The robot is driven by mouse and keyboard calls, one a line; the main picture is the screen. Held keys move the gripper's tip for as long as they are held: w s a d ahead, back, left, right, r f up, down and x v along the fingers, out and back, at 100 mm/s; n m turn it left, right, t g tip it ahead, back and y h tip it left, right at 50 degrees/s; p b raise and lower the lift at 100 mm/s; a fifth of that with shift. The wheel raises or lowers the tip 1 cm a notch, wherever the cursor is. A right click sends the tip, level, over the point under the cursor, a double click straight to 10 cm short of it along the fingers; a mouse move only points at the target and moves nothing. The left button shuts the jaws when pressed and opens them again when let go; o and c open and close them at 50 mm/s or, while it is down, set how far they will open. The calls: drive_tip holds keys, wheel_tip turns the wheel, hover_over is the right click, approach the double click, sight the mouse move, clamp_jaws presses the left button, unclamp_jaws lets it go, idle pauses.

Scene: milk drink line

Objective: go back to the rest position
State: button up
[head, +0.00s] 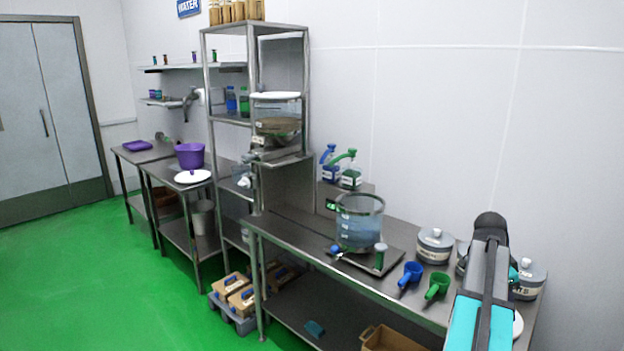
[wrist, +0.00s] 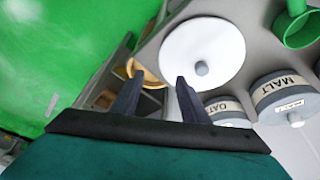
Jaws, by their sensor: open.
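My gripper (wrist: 158,79) shows in the wrist view with its two dark fingers apart and nothing between them. A white round lid with a grey knob (wrist: 190,35) lies on the counter just beyond the fingertips. In the head view my arm reaches over the right end of the metal counter (head: 318,246); my gripper cannot be made out there. A sliver of the white lid (head: 518,324) shows beside my arm.
Near my gripper stand the OAT canister (wrist: 228,110), the MALT canister (wrist: 283,93) and a green scoop (wrist: 293,30). A blue scoop (head: 410,274) and a clear container (head: 360,222) on a scale stand further left. The green floor is open at left.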

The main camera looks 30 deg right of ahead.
drive_tip(key=w+a+f+n+t+y, duration=0.1)
drive_tip(key=w+a+f+n, duration=0.4)
drive_tip(key=w+a+f, duration=0.45)
drive_tip(key=w+a+f+n+t, duration=0.1)
drive_tip(key=w+a+f+n, duration=0.55)
drive_tip(key=w+a, duration=0.6)
drive_tip(key=a+f+n+y, duration=0.1)
drive_tip(key=a+f+n, duration=0.35)
drive_tip(key=a, duration=0.85)
drive_tip(key=s+a+f+n+y, duration=0.1)
drive_tip(key=a+f+n, duration=0.4)
drive_tip(key=a, duration=0.7)
drive_tip(key=a+f+n, duration=0.3)
drive_tip(key=a+f, duration=0.4)
drive_tip(key=a, duration=0.6)
drive_tip(key=s+f+g, duration=0.2)
drive_tip(key=s+f, duration=0.6)
drive_tip(key=s, duration=0.5)
drive_tip(key=s+f+g, duration=0.3)
drive_tip(key=s+f, duration=0.6)
drive_tip(key=s, duration=0.4)
drive_tip(key=shift+f, duration=0.3)
